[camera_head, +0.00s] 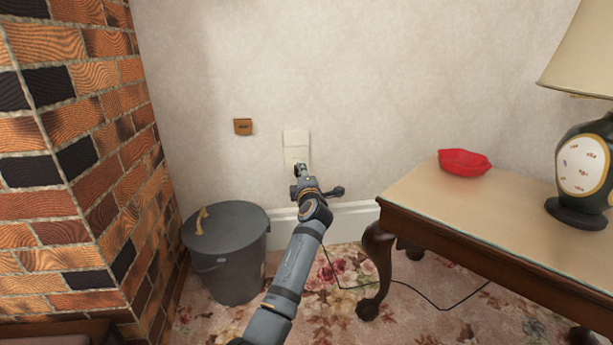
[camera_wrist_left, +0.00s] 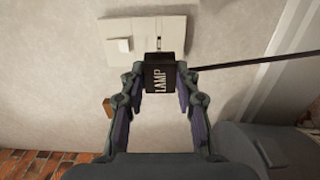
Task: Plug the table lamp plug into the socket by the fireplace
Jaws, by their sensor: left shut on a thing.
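My left gripper (camera_head: 301,170) reaches the wall just below the white socket plates (camera_head: 296,138). In the left wrist view my left gripper (camera_wrist_left: 160,82) is shut on a black plug (camera_wrist_left: 160,74) marked "LAMP". The plug's far end overlaps the edge of the white socket plate (camera_wrist_left: 175,35); I cannot tell whether it touches it or sits in it. A dark cord (camera_wrist_left: 250,61) runs right from the plug. The table lamp (camera_head: 578,185), with a dark body and cream shade, stands on the wooden table (camera_head: 430,205). My right gripper is not in view.
A grey lidded bin (camera_head: 228,262) stands left of my arm, beside the brick fireplace (camera_head: 60,150). A small brown plate (camera_head: 243,127) is on the wall. A red bowl (camera_head: 464,162) sits on the table. A black cable (camera_head: 440,308) lies on the floral carpet.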

